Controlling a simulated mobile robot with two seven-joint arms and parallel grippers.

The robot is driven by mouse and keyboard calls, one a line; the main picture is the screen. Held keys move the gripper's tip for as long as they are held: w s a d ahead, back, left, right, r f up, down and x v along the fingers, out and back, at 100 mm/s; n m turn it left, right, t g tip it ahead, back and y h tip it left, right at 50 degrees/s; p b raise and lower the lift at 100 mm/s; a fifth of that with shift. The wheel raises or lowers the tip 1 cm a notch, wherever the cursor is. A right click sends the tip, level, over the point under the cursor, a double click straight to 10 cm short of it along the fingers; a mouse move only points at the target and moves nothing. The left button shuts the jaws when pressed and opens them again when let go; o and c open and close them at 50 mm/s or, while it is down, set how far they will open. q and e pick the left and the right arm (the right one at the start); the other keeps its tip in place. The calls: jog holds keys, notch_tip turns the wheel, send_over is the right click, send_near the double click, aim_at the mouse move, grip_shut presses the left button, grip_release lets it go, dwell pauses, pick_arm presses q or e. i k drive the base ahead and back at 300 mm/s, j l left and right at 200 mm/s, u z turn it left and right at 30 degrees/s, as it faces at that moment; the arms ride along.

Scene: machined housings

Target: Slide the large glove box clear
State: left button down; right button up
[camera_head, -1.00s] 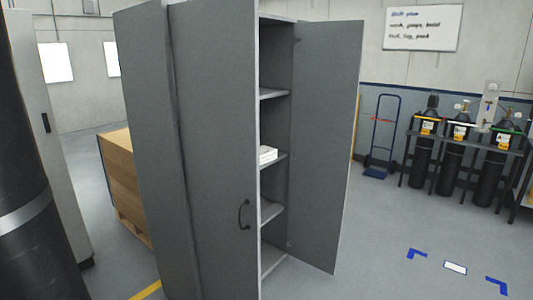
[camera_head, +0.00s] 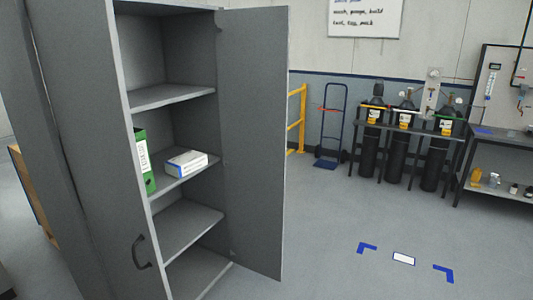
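A white and blue box (camera_head: 187,163), which looks like a glove box, lies on a middle shelf (camera_head: 172,180) of the grey cabinet. A green binder (camera_head: 146,160) stands upright to its left, partly hidden by the cabinet's near door (camera_head: 95,150). The box is apart from the binder as far as I can see. Whether another box stands behind the near door is hidden. Neither of my grippers is in view.
The cabinet's right door (camera_head: 255,140) stands open. Beyond it are a yellow rail (camera_head: 297,120), a blue hand truck (camera_head: 331,125) and several black gas cylinders (camera_head: 402,150). The floor (camera_head: 330,215) to the right is clear, with blue corner marks (camera_head: 443,273).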

aim_at(179, 167)
jog(key=i+l+z, duration=0.35)
jog(key=i, duration=0.3)
jog(key=i+z, duration=0.4)
jog(key=i, duration=0.25)
jog(key=i+u, duration=0.25)
jog(key=i, duration=0.25)
jog(key=i+l+u, duration=0.1)
jog(key=i+u, duration=0.15)
jog(key=i, duration=0.2)
jog(key=i+l+u, duration=0.25)
jog(key=i, duration=0.25)
jog(key=j, duration=0.1)
